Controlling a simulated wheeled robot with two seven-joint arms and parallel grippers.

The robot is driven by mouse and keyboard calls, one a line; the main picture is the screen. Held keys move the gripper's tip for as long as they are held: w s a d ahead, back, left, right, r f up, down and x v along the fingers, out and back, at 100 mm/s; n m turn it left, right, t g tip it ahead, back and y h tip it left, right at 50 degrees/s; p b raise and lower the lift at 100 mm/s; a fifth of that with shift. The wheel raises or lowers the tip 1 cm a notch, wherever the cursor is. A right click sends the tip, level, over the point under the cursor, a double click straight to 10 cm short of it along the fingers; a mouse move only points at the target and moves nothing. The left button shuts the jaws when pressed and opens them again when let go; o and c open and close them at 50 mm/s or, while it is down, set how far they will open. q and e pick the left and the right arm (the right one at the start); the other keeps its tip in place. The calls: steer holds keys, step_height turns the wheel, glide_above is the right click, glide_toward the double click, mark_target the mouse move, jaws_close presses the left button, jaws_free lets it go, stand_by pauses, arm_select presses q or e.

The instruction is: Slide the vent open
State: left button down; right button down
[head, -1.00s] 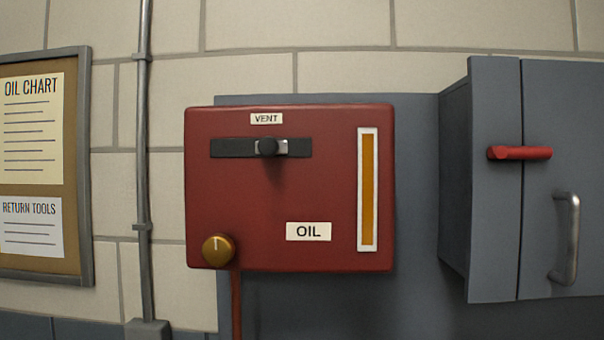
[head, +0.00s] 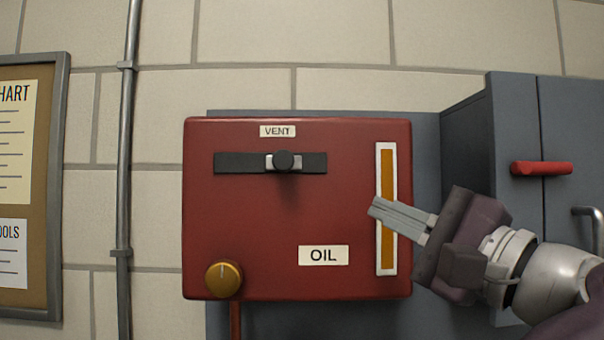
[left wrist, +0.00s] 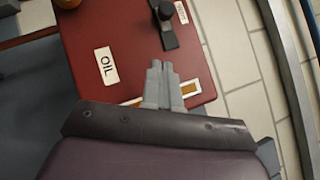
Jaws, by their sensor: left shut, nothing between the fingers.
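The red oil box (head: 270,230) hangs on the wall in the head view. Near its top, below the VENT label (head: 277,131), is a dark horizontal vent track (head: 235,163). A black slider knob (head: 284,160) on a silver plate sits a little right of the track's middle. My left gripper (head: 374,208) is shut and empty, in front of the sight gauge, below and right of the knob, apart from it. In the left wrist view the shut fingers (left wrist: 160,66) point toward the track (left wrist: 168,38) and knob (left wrist: 165,11), with a gap. My right gripper is not in view.
The upright oil gauge (head: 386,160) is partly behind my fingers. A brass knob (head: 223,279) sits at the box's lower left. A grey cabinet (head: 515,125) with a red handle (head: 541,168) juts out at right. The space before the vent track is clear.

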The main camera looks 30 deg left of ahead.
mark_target(294, 164)
arm_select(q)
steer(key=p+x, duration=0.1)
steer(key=x, duration=0.2)
steer(key=p+x, duration=0.1)
steer(key=x, duration=0.2)
steer(key=p+x, duration=0.2)
steer(key=x, duration=0.1)
steer(key=shift+s+a+r, duration=0.2)
steer(key=shift+s+r, duration=0.05)
steer(key=shift+r, duration=0.2)
steer(key=shift+s+a+r+p, duration=0.3)
steer(key=shift+s+a+p, duration=0.05)
steer(key=shift+s, duration=0.15)
steer(key=shift+s+a+r+p, duration=0.3)
steer(key=shift+s+a+p, duration=0.05)
steer(key=shift+s, duration=0.15)
steer(key=shift+w+a+f, duration=0.15)
steer(key=shift+w+a, duration=0.1)
steer(key=shift+w, duration=0.05)
steer(key=shift+f, duration=0.1)
steer(key=s+a+b, duration=0.1)
steer(key=b, duration=0.1)
steer(key=s+a+b, duration=0.1)
steer(key=a+b, duration=0.1)
steer(key=shift+s+a, duration=0.3)
steer(key=shift+s, duration=0.1)
